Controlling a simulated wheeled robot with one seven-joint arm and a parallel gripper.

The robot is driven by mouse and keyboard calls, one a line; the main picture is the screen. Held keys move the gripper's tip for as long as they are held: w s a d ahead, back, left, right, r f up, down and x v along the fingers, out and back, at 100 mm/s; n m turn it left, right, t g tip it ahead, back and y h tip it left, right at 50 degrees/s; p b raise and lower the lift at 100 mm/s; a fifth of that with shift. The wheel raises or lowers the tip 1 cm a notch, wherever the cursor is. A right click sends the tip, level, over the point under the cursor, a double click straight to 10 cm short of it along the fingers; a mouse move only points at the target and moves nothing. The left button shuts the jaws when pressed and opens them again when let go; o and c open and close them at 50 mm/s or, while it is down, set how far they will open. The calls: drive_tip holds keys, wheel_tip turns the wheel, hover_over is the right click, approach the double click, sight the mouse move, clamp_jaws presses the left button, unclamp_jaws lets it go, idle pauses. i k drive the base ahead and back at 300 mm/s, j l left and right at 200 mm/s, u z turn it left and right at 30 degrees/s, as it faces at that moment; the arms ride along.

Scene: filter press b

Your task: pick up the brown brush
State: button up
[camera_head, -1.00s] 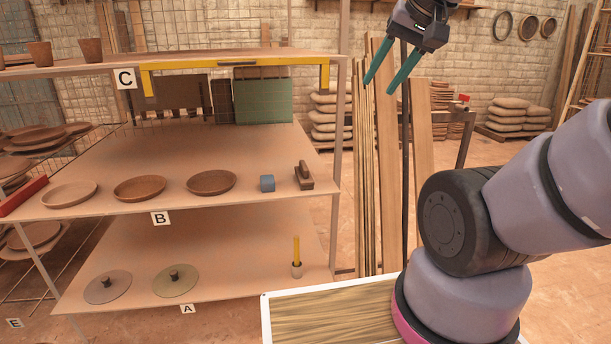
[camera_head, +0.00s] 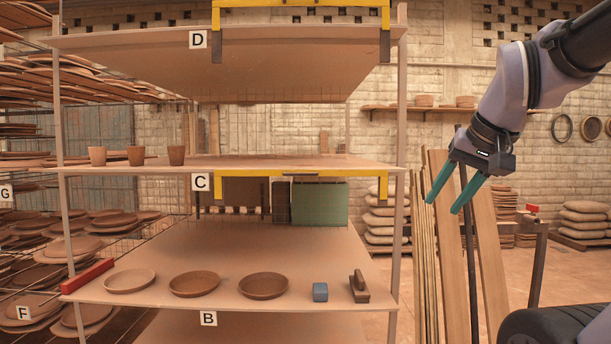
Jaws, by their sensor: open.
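The brown brush (camera_head: 358,287) appears to be the small dark brown block with a raised grip at the right end of shelf B (camera_head: 235,245). It rests on the board near the front edge, beside a small blue block (camera_head: 320,292). My gripper (camera_head: 442,206) is open and empty, with its two teal fingers pointing down and left. It shows above and to the right of the brush, outside the shelf's right post, and clearly apart from it. Nothing hides the brush.
Several clay dishes (camera_head: 194,284) line the front of shelf B, left of the blue block. The right post (camera_head: 397,240) and shelf C (camera_head: 330,163), with its yellow bracket (camera_head: 300,173), border the space above the brush. Wooden planks (camera_head: 488,265) stand behind my gripper.

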sight(361, 293)
drive_tip(key=i+j, duration=0.15)
drive_tip(key=j, duration=0.2)
drive_tip(key=i+j, duration=0.1)
drive_tip(key=j, duration=0.25)
drive_tip(key=i+j+z, duration=0.25)
drive_tip(key=j, duration=0.3)
drive_tip(key=j+z, duration=0.3)
drive_tip(key=j, duration=0.2)
drive_tip(key=j+z, duration=0.25)
drive_tip(key=j, duration=0.35)
drive_tip(key=z, duration=1.45)
drive_tip(key=i+j, duration=0.1)
drive_tip(key=j, duration=0.25)
drive_tip(key=i+j, duration=0.1)
drive_tip(key=j, duration=0.25)
